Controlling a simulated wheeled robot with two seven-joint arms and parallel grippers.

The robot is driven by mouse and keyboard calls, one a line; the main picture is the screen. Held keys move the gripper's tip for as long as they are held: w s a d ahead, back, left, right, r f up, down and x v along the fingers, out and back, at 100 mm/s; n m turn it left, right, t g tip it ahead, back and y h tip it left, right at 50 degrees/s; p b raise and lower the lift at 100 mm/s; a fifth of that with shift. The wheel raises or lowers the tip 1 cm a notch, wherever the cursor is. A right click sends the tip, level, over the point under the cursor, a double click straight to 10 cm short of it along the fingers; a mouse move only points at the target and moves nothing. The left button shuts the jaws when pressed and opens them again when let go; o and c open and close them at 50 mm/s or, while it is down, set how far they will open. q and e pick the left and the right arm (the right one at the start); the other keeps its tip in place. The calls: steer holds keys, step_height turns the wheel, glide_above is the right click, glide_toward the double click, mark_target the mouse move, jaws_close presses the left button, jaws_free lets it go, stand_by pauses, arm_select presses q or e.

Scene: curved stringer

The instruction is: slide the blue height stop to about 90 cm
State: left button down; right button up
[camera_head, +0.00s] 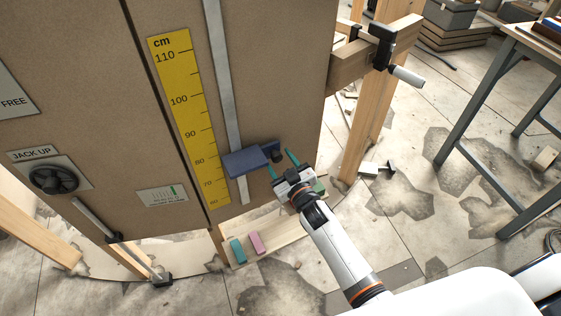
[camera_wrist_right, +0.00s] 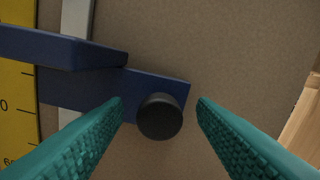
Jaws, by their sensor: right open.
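The blue height stop (camera_head: 246,161) sits on a vertical metal rail (camera_head: 226,80) on the brown panel, beside the yellow cm scale (camera_head: 186,110). It is at roughly 80 on the scale. A black knob (camera_head: 277,157) is on its right end. My right gripper (camera_head: 280,162) is open, with its teal fingers pointing at the knob. In the right wrist view the black knob (camera_wrist_right: 159,116) lies between the two open fingertips, with no clear contact, and the blue stop (camera_wrist_right: 90,70) is behind it. My left gripper is out of view.
A clamp (camera_head: 383,45) grips the wooden frame at the upper right. A teal block (camera_head: 237,250) and a pink block (camera_head: 256,242) lie on a wooden ledge below. A metal-legged table (camera_head: 470,115) stands at the right. The panel right of the rail is bare.

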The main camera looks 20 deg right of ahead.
jaws_close()
step_height(320, 180, up, 10)
steer(key=p, duration=0.9)
jaws_free()
steer(key=s+d, duration=0.2)
steer(key=s, duration=1)
steer(key=shift+b, duration=0.4)
steer(key=shift+w, duration=0.1)
